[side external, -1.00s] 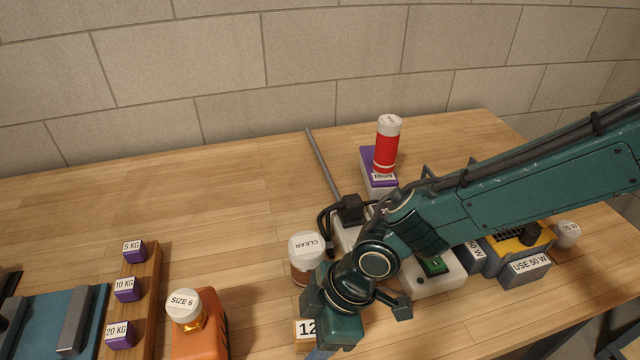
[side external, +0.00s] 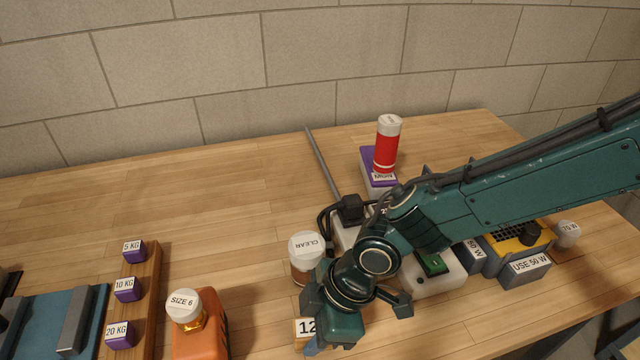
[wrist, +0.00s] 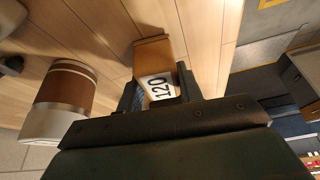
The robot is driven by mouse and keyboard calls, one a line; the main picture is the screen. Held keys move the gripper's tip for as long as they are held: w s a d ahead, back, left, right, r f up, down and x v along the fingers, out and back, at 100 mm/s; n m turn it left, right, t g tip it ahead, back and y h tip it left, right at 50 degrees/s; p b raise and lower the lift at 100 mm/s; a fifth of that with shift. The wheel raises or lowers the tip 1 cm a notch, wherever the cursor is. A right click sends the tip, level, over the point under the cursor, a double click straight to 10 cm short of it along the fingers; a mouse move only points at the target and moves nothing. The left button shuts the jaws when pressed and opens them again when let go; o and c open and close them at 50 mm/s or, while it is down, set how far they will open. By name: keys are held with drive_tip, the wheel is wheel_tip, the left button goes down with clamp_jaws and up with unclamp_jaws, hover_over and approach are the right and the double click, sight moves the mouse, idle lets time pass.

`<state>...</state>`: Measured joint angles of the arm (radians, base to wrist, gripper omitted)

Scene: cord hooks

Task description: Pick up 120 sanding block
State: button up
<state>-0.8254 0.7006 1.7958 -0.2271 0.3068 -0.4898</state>
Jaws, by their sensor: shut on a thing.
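The 120 sanding block (wrist: 153,55) is a tan block with a white label reading 120. In the wrist view it sits between the two fingers of my gripper (wrist: 160,92), which is shut on it. In the side view only a corner of the block with "12" (side external: 306,328) shows; my gripper (side external: 335,345) hides the rest. I cannot tell whether the block touches the table.
A jar labelled CLEAR (side external: 306,262) stands close behind my gripper; it also shows in the wrist view (wrist: 70,92). An orange object with a SIZE 6 bottle (side external: 186,310) stands to the left. Purple weights (side external: 127,290) lie farther left. A red canister (side external: 386,150) stands behind.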

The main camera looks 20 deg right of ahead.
wheel_tip(320, 180, up, 20)
drive_tip(key=shift+f, duration=0.25)
idle(0.3)
idle(0.5)
